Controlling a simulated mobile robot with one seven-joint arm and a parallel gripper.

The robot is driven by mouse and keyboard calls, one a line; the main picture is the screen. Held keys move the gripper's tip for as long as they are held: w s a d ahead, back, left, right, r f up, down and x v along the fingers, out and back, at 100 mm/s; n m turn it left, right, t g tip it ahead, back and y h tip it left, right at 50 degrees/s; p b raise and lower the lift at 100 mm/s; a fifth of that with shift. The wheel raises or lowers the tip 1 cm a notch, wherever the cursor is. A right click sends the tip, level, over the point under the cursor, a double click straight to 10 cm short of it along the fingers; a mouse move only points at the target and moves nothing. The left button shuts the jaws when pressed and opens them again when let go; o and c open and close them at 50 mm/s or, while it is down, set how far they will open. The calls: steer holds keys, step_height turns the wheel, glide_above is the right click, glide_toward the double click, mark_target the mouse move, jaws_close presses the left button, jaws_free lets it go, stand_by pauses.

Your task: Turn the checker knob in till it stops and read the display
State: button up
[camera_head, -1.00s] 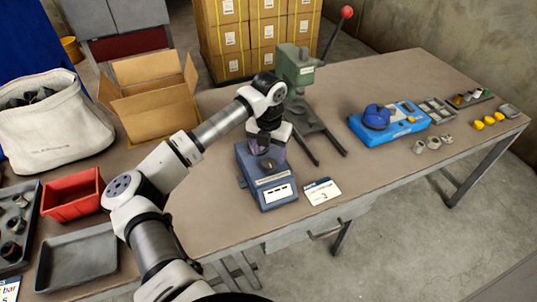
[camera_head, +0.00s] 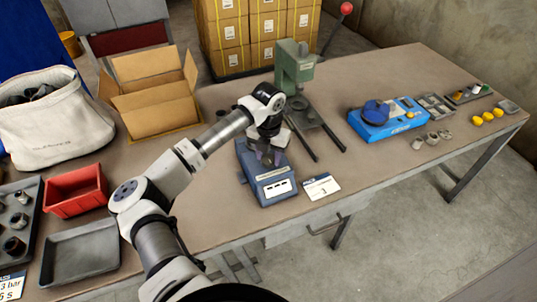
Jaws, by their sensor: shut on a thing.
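The checker is a blue-grey box (camera_head: 262,185) on the near side of the bench, with a white display panel (camera_head: 278,189) on its front face. The marks on the display are too small to read. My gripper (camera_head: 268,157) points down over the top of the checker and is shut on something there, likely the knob. The gripper and wrist hide the knob, so its position cannot be told. A white card (camera_head: 321,186) lies on the bench to the right of the checker.
A green lever press (camera_head: 295,68) with two dark rails stands just behind. A blue device (camera_head: 388,119), trays and small yellow parts lie to the right. A red bin (camera_head: 75,191), a grey tray (camera_head: 82,268) and an open carton (camera_head: 157,105) are at left.

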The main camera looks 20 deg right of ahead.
steer(key=shift+f+b, duration=0.1)
steer(key=shift+b, duration=0.4)
steer(key=shift+f+m+b, duration=0.1)
steer(key=shift+m+b, duration=0.6)
steer(key=shift+b, duration=0.1)
steer(key=m+b, duration=0.2)
steer(key=b, duration=0.1)
steer(key=m+b, duration=0.4)
steer(key=shift+b, duration=0.3)
steer(key=m+b, duration=0.3)
steer(key=shift+m, duration=0.4)
steer(key=m+b, duration=0.2)
steer(key=m, duration=0.2)
steer(key=shift+m, duration=0.3)
steer(key=m, duration=0.3)
steer(key=m+b, duration=0.1)
steer(key=shift+r+m, duration=0.3)
